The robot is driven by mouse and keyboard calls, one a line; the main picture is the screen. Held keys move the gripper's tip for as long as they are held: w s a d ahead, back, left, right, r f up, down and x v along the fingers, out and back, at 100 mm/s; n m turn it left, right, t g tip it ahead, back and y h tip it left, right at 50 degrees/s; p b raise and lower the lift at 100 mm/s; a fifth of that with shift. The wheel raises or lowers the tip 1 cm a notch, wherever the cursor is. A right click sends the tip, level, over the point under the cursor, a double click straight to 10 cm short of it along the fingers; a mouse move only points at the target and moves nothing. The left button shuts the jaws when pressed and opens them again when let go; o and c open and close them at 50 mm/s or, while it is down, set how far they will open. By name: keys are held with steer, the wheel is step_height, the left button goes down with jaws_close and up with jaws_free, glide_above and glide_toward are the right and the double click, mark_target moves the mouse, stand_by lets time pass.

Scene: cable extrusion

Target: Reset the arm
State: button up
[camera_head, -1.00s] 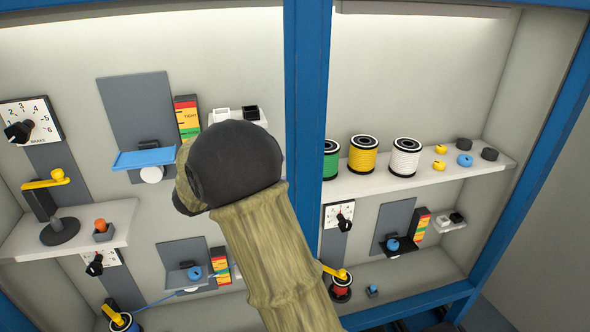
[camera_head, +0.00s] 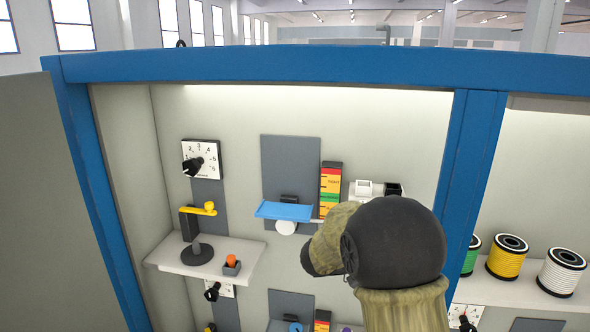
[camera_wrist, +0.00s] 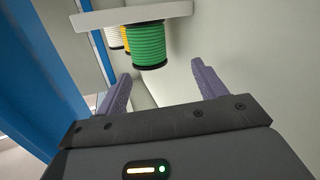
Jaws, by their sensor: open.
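My arm, in a camouflage sleeve with a black joint, rises in front of the cabinet in the head view and hides part of it; the gripper itself is out of that view. In the wrist view my gripper (camera_wrist: 160,92) is open, its two purple fingers wide apart with nothing between the tips.
The blue cabinet frame (camera_head: 300,68) surrounds the bays, with a blue post (camera_head: 470,160) between them. The left bay holds a dial (camera_head: 201,159), a blue tray (camera_head: 284,211) and a shelf with a yellow-armed device (camera_head: 198,235). The right shelf carries green, yellow (camera_head: 507,257) and white spools (camera_head: 562,272).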

steer(key=w+a+f+n+t+y, duration=0.2)
steer(key=a+f+n+t+y, duration=0.55)
steer(key=a+n+y, duration=0.55)
steer(key=s+f+n+g+y+b, duration=0.1)
steer(key=s+f, duration=0.4)
steer(key=s, duration=0.5)
steer(key=s+f+n+g+y+b, duration=0.1)
steer(key=s+f+g+y, duration=0.2)
steer(key=s, duration=0.6)
step_height(320, 180, down, 3)
steer(key=g, duration=0.3)
steer(key=shift+s+r, duration=0.2)
steer(key=shift+s, duration=0.15)
steer(key=shift+d, duration=0.15)
